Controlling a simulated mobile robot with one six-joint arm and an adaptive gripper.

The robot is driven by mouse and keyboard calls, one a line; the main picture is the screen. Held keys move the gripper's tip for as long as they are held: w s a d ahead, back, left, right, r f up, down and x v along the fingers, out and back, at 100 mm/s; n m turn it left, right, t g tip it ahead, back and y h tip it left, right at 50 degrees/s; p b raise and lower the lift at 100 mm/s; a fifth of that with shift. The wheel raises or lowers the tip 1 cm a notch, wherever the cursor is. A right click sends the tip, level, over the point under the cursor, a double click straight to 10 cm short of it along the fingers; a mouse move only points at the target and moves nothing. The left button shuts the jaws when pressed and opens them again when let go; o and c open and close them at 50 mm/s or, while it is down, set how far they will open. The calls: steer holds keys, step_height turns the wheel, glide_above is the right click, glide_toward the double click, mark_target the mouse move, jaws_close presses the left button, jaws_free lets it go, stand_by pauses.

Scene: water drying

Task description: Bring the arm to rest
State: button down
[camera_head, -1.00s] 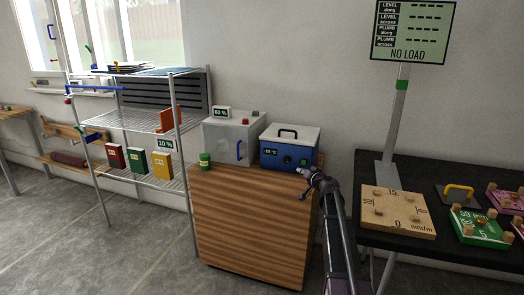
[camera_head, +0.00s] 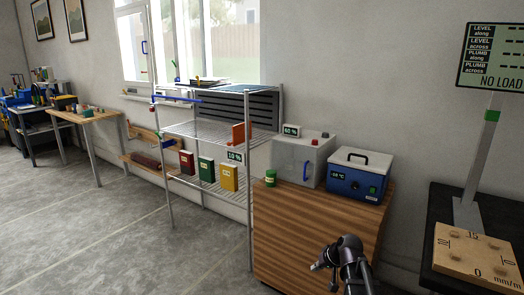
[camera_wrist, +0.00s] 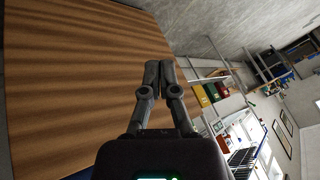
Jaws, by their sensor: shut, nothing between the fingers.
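My gripper (camera_head: 322,266) is low at the bottom of the head view, in front of the wooden cabinet (camera_head: 305,235). It points to the left and holds nothing. In the wrist view my gripper (camera_wrist: 160,65) has its two fingers together at the tips, with the brown cabinet side (camera_wrist: 75,80) to the left of them. No object shows between the fingers. The rest of my arm runs off the bottom of the head view.
A blue cooler (camera_head: 358,180), a grey box (camera_head: 298,160) and a green jar (camera_head: 270,178) stand on the cabinet. A wire shelf (camera_head: 222,135) with coloured boxes is to the left. A black table (camera_head: 445,220) is at right. The floor at left is clear.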

steer(key=s+a+f+g+h, duration=0.1)
steer(key=s+f+g+h, duration=0.15)
steer(key=s, duration=0.65)
steer(key=s+a+f+g+h, duration=0.1)
steer(key=s+g+h, duration=0.15)
steer(key=s, duration=0.65)
step_height(320, 180, up, 30)
steer(key=w+p, duration=0.1)
steer(key=p, duration=2.8)
steer(key=shift+d, duration=0.25)
